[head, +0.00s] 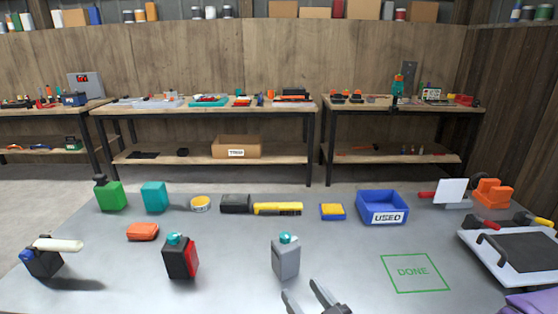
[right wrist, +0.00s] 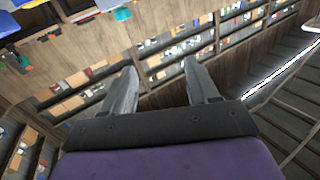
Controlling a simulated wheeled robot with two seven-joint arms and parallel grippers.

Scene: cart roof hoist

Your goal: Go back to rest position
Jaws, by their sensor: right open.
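My right gripper (head: 312,296) shows at the bottom edge of the head view, right of the middle. Its two fingers are spread apart with nothing between them. In front of it stands a grey bottle-like container with a teal cap (head: 286,256), apart from the fingers in the picture. In the right wrist view the gripper (right wrist: 160,82) is also open and empty, facing the back wall and shelves. My left gripper is not in view.
The grey table (head: 225,285) holds a black and red container (head: 181,257), a blue bin marked USED (head: 382,207), a green DONE square (head: 414,272) that is bare, and a white tray (head: 508,262) at right. Workbenches (head: 208,108) stand behind.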

